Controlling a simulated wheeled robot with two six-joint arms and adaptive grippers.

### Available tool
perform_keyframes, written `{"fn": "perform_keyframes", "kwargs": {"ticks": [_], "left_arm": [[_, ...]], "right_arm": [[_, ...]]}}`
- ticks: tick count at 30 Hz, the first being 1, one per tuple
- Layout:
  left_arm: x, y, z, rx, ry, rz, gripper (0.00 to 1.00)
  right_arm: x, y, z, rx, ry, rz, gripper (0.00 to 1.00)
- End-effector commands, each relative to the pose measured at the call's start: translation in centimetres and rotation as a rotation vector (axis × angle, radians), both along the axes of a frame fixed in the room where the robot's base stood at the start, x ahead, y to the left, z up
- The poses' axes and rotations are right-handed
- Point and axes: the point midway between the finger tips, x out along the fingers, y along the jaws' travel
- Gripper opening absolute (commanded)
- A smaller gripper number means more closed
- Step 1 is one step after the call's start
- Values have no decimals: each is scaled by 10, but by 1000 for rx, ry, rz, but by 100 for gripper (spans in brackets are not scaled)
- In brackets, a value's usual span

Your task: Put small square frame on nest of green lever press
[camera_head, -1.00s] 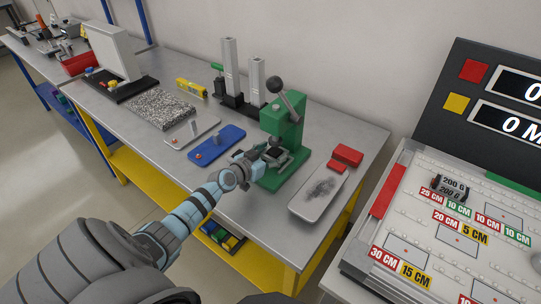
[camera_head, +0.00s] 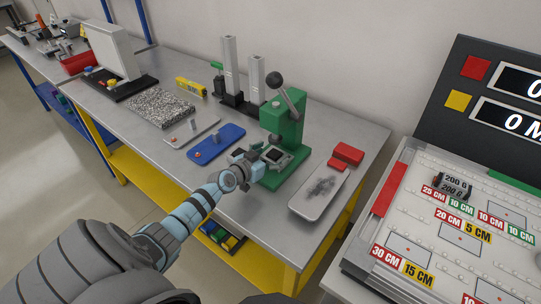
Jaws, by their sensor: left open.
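The green lever press (camera_head: 287,118) stands near the front right of the grey workbench, its lever with a dark ball knob raised. A small dark square frame (camera_head: 274,155) lies at the nest of the press, under the column; its exact seating is too small to tell. My left gripper (camera_head: 262,160) is open just in front of the press base, with its fingertips close to the frame. I cannot tell whether they touch it. My right gripper is not in view.
A blue tray (camera_head: 217,144) and a grey tray (camera_head: 192,133) lie left of the press. A white tray (camera_head: 319,194) with dark smudges and red blocks (camera_head: 347,154) lie to its right. Two pale columns (camera_head: 230,66) stand behind. A slanted board (camera_head: 450,225) is at right.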

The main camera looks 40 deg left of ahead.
Motion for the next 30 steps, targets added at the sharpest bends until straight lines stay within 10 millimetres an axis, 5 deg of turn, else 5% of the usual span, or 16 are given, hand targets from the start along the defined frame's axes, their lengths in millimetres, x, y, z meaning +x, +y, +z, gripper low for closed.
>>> {"fn": "perform_keyframes", "kwargs": {"ticks": [8,19,30], "left_arm": [[0,0,19,-1,0,0,78],[-99,-2,47,2,4,-3,78],[-115,-2,47,0,0,-1,78]], "right_arm": [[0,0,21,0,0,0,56],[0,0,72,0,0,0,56],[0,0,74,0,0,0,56]]}}
